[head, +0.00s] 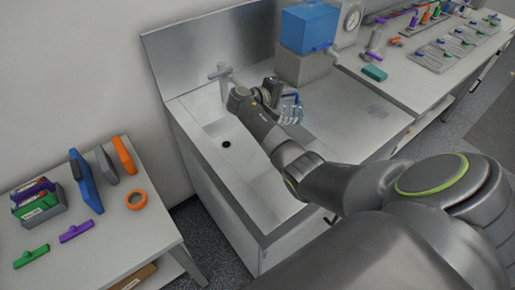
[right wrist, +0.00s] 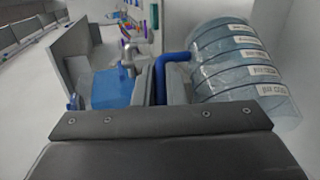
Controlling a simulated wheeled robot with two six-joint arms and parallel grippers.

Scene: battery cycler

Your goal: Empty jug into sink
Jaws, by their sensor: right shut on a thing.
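The jug (right wrist: 245,75) is clear, bluish and ribbed, with several white labels and a blue handle (right wrist: 172,62). My right gripper (right wrist: 166,88) is shut on that handle. In the head view the jug (head: 292,111) shows small beyond my right gripper (head: 285,97), partly hidden by it, near the right side of the sink. I cannot tell its exact tilt or whether liquid is in it. The sink (head: 215,129) is a steel basin with a dark drain, left of the jug; my right arm covers part of it. My left gripper is out of view.
A tap (head: 222,77) stands at the sink's back edge. A blue tank (head: 309,28) on a grey block stands behind the jug. A bench (head: 385,88) with tools is at the right. A table (head: 105,245) with folders and orange tape is at the left.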

